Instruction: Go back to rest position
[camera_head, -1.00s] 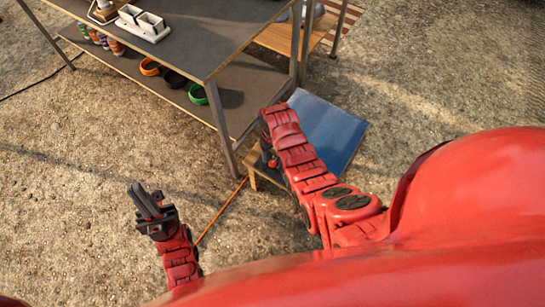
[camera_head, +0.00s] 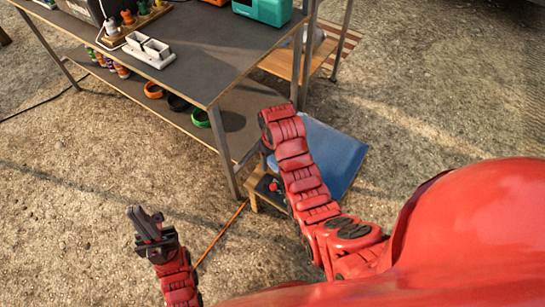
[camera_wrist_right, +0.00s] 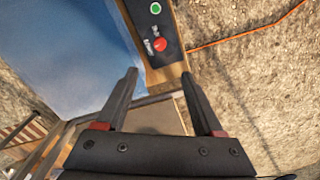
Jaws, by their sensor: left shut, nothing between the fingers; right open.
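My left gripper (camera_head: 146,224) is at the lower left of the head view, over bare ground. It is shut and empty. My right arm reaches up the middle of the head view, and its gripper is hidden there behind the arm. In the right wrist view my right gripper (camera_wrist_right: 159,101) is open with nothing between its fingers. Beyond its fingertips is a wooden stand with a blue panel (camera_wrist_right: 75,55) and a black control box that carries a red button (camera_wrist_right: 159,45) and a green button (camera_wrist_right: 155,8). The blue panel also shows in the head view (camera_head: 345,165).
A dark metal workbench (camera_head: 205,70) stands at the upper left, with a white two-cup holder (camera_head: 150,49) and a teal box (camera_head: 263,9) on top. Its lower shelf holds green (camera_head: 201,118), black and orange rings. An orange cable (camera_head: 222,232) lies on the ground. Open ground lies to the right.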

